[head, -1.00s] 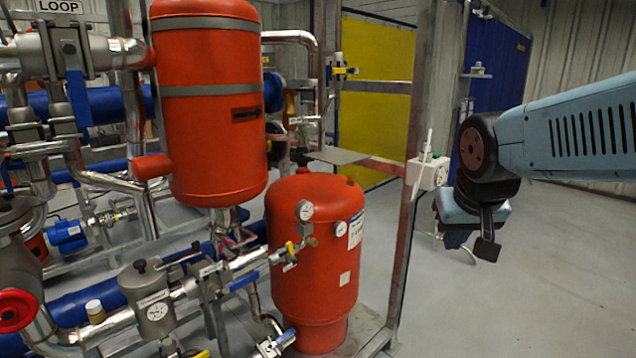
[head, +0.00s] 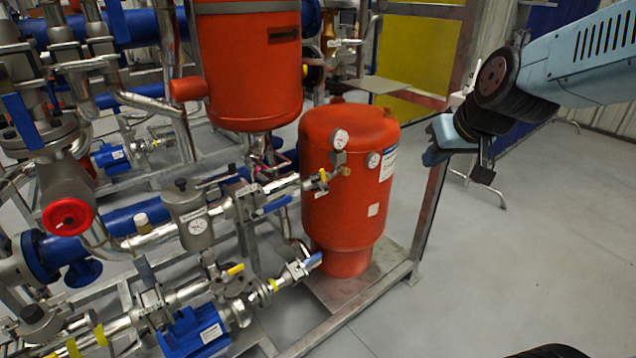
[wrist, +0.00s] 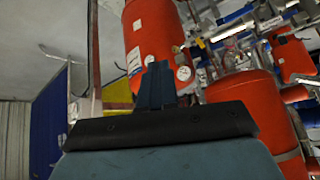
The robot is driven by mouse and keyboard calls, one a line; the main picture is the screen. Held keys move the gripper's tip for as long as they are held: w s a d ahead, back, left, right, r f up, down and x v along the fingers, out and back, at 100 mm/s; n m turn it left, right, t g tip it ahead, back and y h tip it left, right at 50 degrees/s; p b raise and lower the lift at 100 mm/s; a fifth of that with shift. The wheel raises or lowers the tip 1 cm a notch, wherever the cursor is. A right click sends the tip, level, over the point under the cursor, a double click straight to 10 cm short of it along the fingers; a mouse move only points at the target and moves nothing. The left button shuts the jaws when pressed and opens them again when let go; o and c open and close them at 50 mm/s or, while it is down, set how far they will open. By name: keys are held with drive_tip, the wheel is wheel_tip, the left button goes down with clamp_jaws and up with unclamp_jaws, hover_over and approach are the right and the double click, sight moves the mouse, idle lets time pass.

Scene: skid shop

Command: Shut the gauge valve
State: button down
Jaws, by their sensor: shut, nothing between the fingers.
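A small yellow-handled valve (head: 323,176) sits on the pipe at the left of the lower red tank (head: 345,205) in the head view. In the wrist view my gripper (wrist: 157,84) shows before the tank (wrist: 150,35) and a gauge (wrist: 184,73).
A larger red tank (head: 247,75) hangs at upper left. Pipes, a red handwheel (head: 67,217) and a blue pump (head: 195,332) crowd the left. The floor (head: 520,270) at right is clear.

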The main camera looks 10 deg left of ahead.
drive_tip(key=w+a+f+n+t, duration=0.1)
drive_tip(key=w+a+f+n, duration=0.1)
drive_tip(key=w+a+f, duration=0.75)
drive_tip(key=n+t+h, duration=0.2)
drive_tip(key=n+t, duration=0.1)
drive_tip(key=n, duration=0.1)
approach(324, 181)
drive_tip(key=s+d+f, duration=0.2)
drive_tip(key=d, duration=0.2)
drive_tip(key=s+a+f+n+t, duration=0.55)
drive_tip(key=a+n+t, duration=0.35)
drive_tip(key=n, duration=0.2)
drive_tip(key=shift+h, duration=0.3)
drive_tip(key=shift+w+d+r, duration=0.45)
drive_tip(key=shift+w+r, duration=0.05)
drive_tip(key=shift+w, duration=1.45)
drive_tip(key=shift+w+d+r, duration=0.4)
drive_tip(key=shift+w+r, duration=0.1)
drive_tip(key=shift+w, duration=1.5)
drive_tip(key=shift+w+d+r, duration=0.45)
drive_tip(key=shift+w+r, duration=0.05)
drive_tip(key=shift+w, duration=1.45)
